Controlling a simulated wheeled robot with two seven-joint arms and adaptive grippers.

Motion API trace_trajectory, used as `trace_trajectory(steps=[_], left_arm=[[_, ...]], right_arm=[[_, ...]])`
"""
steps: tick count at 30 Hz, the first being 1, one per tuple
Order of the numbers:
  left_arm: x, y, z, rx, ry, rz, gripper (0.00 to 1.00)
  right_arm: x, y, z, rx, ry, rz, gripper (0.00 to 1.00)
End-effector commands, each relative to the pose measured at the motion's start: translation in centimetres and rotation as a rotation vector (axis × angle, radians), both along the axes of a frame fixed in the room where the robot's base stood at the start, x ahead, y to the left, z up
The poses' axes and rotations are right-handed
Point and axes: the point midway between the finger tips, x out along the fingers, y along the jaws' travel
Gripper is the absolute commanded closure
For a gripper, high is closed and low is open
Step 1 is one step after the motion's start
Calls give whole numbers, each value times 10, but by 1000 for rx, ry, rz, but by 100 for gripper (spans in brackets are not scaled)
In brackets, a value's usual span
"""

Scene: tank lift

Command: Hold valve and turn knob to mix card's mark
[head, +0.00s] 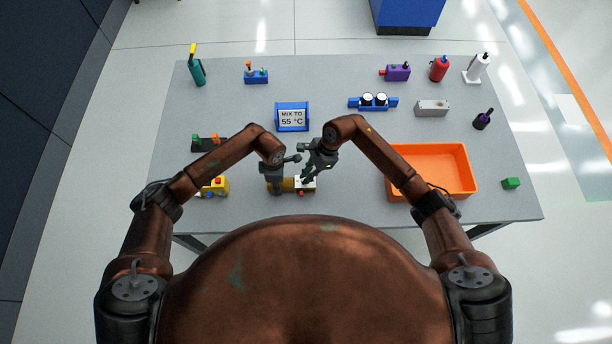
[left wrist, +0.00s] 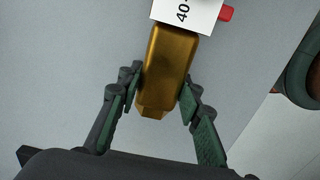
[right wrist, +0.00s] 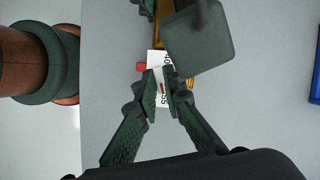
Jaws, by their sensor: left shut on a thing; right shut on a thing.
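My right gripper (head: 307,179) is shut over the dial plate (right wrist: 153,60). Its fingertips (right wrist: 161,82) hide most of the knob; a red mark shows between them. Parts of "40" and "55" show; the exact pointing is unclear.
Bottles, a blue device (head: 373,102) and a grey box (head: 432,108) stand farther back.

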Motion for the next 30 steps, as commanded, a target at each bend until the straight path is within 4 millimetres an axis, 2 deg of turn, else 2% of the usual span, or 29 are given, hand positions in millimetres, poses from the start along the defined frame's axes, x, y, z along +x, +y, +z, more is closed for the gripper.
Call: trace_trajectory(steps=[19,20,21,27,30], left_arm=[[1,1,0,0,-2,2,100],[1,1,0,1,-2,2,100],[1,1,0,1,-2,2,100],[1,0,0,0,-1,1,100],[1,0,0,0,-1,1,100]], right_arm=[[-1,0,0,-1,1,-56,100],[-1,0,0,-1,2,-55,91],[-1,0,0,-1,2,-55,88],[-1,0,0,-1,1,-55,75],[-1,0,0,-1,1,-55,74]])
